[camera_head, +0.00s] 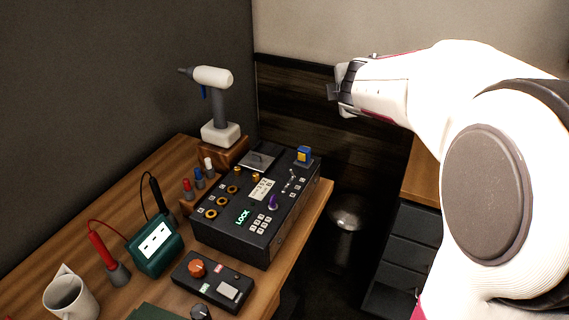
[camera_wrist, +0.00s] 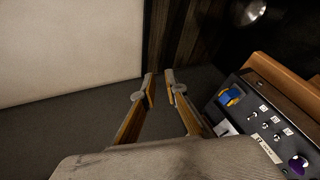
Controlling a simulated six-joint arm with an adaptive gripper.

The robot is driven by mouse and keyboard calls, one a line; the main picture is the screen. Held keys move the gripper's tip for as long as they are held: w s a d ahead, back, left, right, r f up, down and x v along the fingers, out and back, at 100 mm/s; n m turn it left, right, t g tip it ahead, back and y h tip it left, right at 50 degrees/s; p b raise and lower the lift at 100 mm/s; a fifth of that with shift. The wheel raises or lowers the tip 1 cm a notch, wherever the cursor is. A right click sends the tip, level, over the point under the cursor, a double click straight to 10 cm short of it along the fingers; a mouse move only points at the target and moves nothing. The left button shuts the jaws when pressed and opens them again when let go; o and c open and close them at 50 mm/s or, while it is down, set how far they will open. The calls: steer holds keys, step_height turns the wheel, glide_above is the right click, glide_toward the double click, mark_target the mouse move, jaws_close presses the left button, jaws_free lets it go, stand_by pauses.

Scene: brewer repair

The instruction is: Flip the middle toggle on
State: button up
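The black control box (camera_head: 242,240) stands on the desk, with a row of three small silver toggles near its right edge. The middle toggle (camera_head: 289,181) is too small to tell its position. In the wrist view the toggles are at the lower right, with the middle toggle (camera_wrist: 265,125) between the other two. My gripper (camera_head: 332,92) is raised in the air, to the right of and above the box, well apart from it. In the wrist view my gripper (camera_wrist: 160,82) is empty, with a narrow gap between its fingertips.
A blue-and-yellow part (camera_head: 304,154) stands at the box's back corner, and a purple knob (camera_head: 272,202) sits near the toggles. A white-and-grey drill-like tool (camera_head: 212,78) stands behind the box. A teal meter (camera_head: 155,243) and a mug (camera_head: 70,296) are at left.

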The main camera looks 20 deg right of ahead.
steer(key=w+a+n+t+y, duration=0.1)
steer(key=w+a+n+y, duration=0.3)
steer(key=w+n, duration=0.4)
steer(key=n+g+y, duration=0.5)
steer(key=n+g, duration=0.5)
steer(key=n, duration=1.3)
glide_toward(294, 186)
steer(key=r, duration=0.2)
steer(key=shift+w+a+f+n, duration=0.15)
steer(key=shift+w+a+n, duration=0.1)
steer(key=shift+a+n, duration=0.1)
steer(key=shift+x, duration=3.9)
